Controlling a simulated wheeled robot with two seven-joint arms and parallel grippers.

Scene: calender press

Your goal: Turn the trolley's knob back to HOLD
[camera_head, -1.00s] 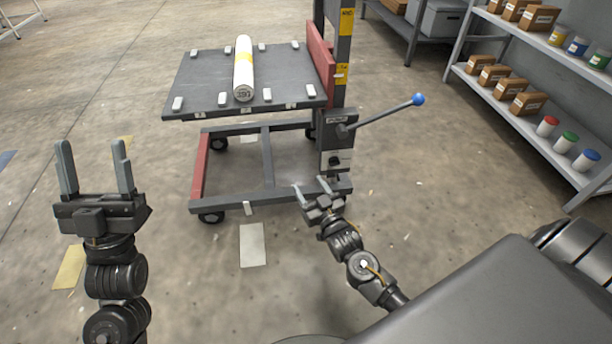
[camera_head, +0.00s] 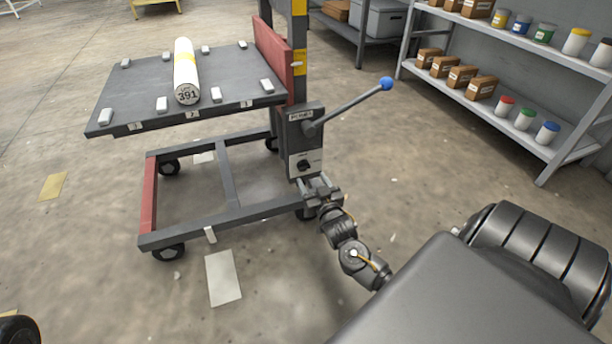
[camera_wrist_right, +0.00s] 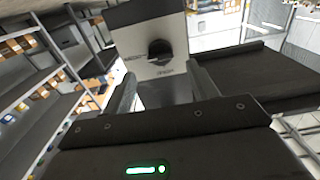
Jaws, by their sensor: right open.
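The trolley (camera_head: 190,228) stands left of centre in the head view, with a tilted-looking dark deck (camera_head: 135,92). Its black knob (camera_head: 304,165) sits on a pale plate on the post, below the lever. The knob also shows in the right wrist view (camera_wrist_right: 160,50), with small lettering on both sides that I cannot read surely; its setting is unclear. My right gripper (camera_head: 318,184) is open just below and in front of the knob. In the wrist view its fingers (camera_wrist_right: 160,85) stand either side of the plate's lower part, with the knob beyond them, apparently untouched. My left gripper is out of view.
A lever (camera_head: 350,107) with a blue ball end sticks out right above the knob. A white roll (camera_head: 185,75) marked 391 lies on the deck between pale blocks. Shelving (camera_head: 545,150) with boxes and jars stands at the right.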

